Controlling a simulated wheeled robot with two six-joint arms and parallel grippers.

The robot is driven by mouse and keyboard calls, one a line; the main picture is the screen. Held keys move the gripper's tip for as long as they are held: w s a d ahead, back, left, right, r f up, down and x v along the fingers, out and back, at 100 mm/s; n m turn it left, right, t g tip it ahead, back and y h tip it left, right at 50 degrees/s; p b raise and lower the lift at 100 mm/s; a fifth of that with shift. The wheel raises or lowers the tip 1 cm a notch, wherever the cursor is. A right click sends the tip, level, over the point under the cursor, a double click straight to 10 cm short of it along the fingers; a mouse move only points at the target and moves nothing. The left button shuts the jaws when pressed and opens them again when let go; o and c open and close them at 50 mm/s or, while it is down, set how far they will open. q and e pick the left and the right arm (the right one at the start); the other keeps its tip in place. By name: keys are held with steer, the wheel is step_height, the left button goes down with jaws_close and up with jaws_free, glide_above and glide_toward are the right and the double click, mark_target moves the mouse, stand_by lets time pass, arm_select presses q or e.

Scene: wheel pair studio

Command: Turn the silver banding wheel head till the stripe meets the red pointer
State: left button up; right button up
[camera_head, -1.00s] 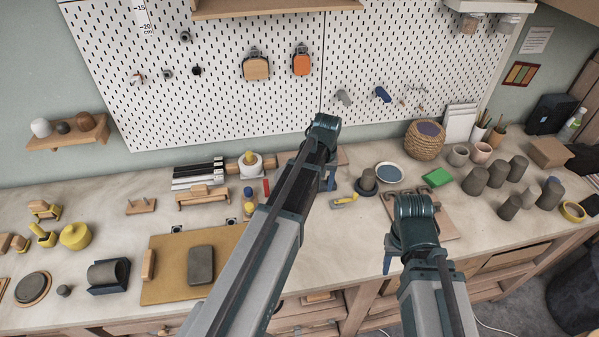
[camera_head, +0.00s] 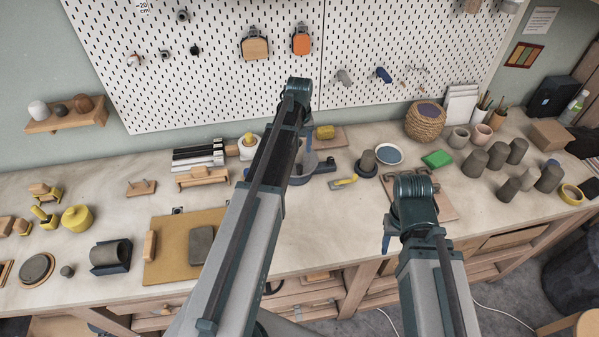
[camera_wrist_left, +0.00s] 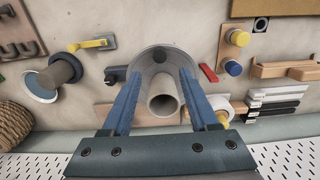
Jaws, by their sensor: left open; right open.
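The silver banding wheel head (camera_wrist_left: 152,65) is a round grey disc in the left wrist view, with a pale hollow tube (camera_wrist_left: 163,100) at its middle and a small dark mark near its far rim. The red pointer (camera_wrist_left: 208,73) lies just right of the disc in that view. My left gripper (camera_wrist_left: 162,78) is open, one finger on each side of the tube and over the disc; contact is unclear. In the head view my left arm hides most of the wheel (camera_head: 312,161) and the red pointer. My right gripper (camera_head: 387,243) is open, empty, over the bench's front part.
A yellow-handled tool (camera_head: 343,183) and a dark cylinder (camera_head: 367,162) stand near the wheel. Coloured knobs (camera_wrist_left: 237,38) lie beyond the pointer in the wrist view. A tan board (camera_head: 165,262) with a grey slab is left of my left arm.

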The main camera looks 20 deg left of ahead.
mark_target(300, 167)
arm_select(q)
step_height(300, 167, down, 10)
steer(key=b, duration=0.9)
steer(key=shift+f, duration=0.1)
jaws_close()
stand_by(0.8)
